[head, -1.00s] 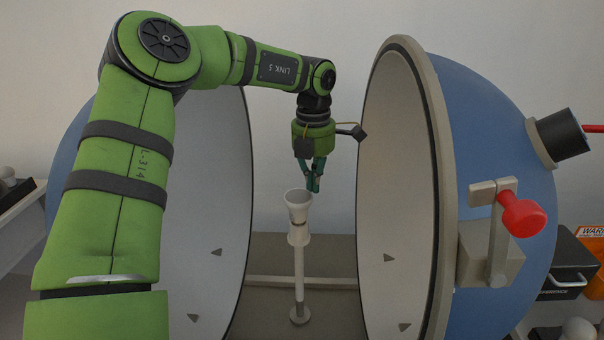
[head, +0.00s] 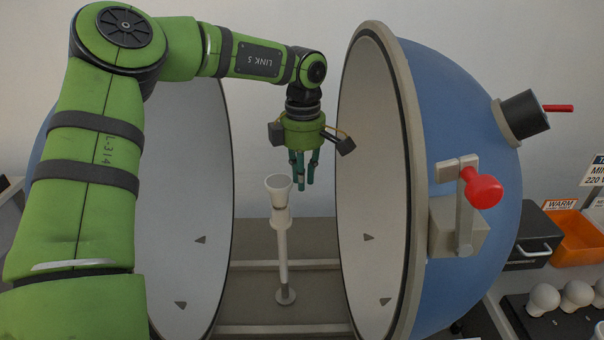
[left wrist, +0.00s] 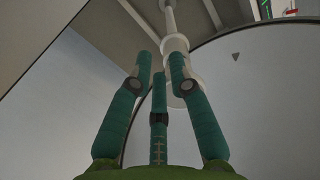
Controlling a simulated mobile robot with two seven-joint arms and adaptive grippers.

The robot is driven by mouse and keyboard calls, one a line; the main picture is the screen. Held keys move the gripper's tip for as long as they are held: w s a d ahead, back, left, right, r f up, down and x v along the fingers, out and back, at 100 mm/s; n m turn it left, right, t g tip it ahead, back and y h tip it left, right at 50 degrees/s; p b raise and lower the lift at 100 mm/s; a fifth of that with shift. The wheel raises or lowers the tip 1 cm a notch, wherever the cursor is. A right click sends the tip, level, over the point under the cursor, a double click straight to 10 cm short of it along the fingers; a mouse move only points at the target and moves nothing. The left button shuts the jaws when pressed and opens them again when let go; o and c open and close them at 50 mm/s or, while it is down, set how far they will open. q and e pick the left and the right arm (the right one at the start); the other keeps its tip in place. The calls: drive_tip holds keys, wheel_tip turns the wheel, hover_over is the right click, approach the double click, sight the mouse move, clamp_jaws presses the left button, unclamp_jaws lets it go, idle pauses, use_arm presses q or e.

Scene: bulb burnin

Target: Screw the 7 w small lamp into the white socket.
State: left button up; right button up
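The white socket (head: 279,188) is a flared cup on a thin post, standing between the two halves of a large blue sphere. My left gripper (head: 303,182) points down just right of the socket's rim in the head view. Its teal fingers are apart and no lamp shows between them. In the left wrist view the fingers (left wrist: 160,72) stand apart, with the pale socket (left wrist: 184,98) behind the right finger. I cannot tell whether anything sits inside the socket. White bulbs (head: 543,298) rest on a dark rack at the lower right; none can be identified as the 7 w lamp. My right gripper is not in view.
The right sphere half (head: 465,130) stands close to the gripper and carries a red-knobbed latch (head: 483,191). The left half (head: 195,190) is behind my left arm. An orange bin (head: 578,240) and a black box (head: 535,235) are at the right.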

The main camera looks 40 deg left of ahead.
use_arm(q)
drive_tip(key=a+n+b, duration=0.1)
drive_tip(key=a+n, duration=0.3)
drive_tip(key=n, duration=0.7)
drive_tip(key=a+n+b, duration=0.1)
drive_tip(key=a+n, duration=0.3)
drive_tip(key=n, duration=0.8)
drive_tip(key=shift+a+b, duration=0.25)
drive_tip(key=shift+b, duration=0.1)
drive_tip(key=shift+s, duration=0.1)
clamp_jaws()
